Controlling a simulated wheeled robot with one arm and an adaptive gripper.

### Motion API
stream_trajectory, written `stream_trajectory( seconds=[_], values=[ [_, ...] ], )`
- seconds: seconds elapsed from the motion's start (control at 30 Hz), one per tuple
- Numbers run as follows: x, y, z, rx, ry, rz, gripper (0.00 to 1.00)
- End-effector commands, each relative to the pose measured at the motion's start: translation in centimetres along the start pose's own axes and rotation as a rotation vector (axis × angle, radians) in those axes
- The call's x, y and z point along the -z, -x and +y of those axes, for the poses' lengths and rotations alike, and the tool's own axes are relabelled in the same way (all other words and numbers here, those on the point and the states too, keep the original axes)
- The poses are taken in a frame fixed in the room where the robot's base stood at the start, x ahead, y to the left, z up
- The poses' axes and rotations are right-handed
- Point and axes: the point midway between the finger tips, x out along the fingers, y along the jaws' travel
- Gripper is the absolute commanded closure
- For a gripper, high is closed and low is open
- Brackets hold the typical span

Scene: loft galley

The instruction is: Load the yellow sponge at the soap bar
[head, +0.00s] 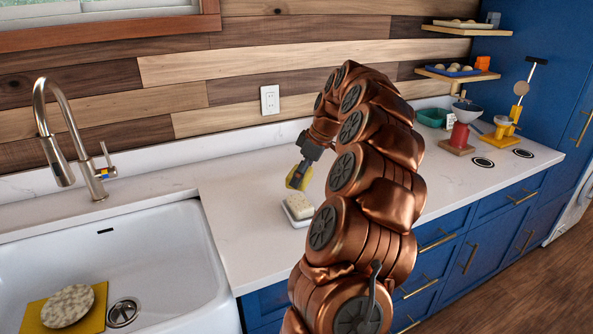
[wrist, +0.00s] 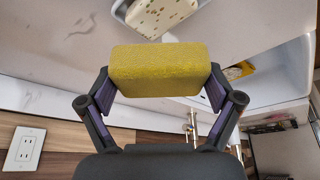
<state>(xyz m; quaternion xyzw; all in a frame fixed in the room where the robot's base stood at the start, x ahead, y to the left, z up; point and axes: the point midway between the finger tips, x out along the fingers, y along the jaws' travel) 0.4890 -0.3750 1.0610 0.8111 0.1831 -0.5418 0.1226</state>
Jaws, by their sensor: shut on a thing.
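The yellow sponge (wrist: 158,70) is a rectangular block held between the two fingers of my gripper (wrist: 160,88) in the wrist view. In the head view the sponge (head: 296,178) hangs from my gripper (head: 303,166), above and close to the soap bar (head: 299,206). The soap bar is pale cream and lies in a small white dish (head: 290,217) on the counter. In the wrist view the soap bar (wrist: 160,14) shows specks and sits beyond the sponge at the top edge, partly cut off. My arm hides part of the counter to the right.
A white sink (head: 150,260) is at the left, with a yellow cloth (head: 35,317) and a round speckled item (head: 67,305) inside. A tall faucet (head: 70,130) stands behind it. A wall outlet (head: 270,99) is behind my gripper. The counter (head: 240,205) beside the dish is clear.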

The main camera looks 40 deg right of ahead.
Motion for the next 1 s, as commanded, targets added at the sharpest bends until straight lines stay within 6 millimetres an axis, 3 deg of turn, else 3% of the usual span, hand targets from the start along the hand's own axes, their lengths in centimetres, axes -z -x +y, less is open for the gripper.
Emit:
stream_trajectory(
  seconds=[0.6,1.0],
  values=[
    [-1.7,-4.8,-0.2,0.005,0.004,-0.001,0.37],
    [-1.8,-5.1,-0.2,0.003,0.004,0.0,0.37]
  ],
)
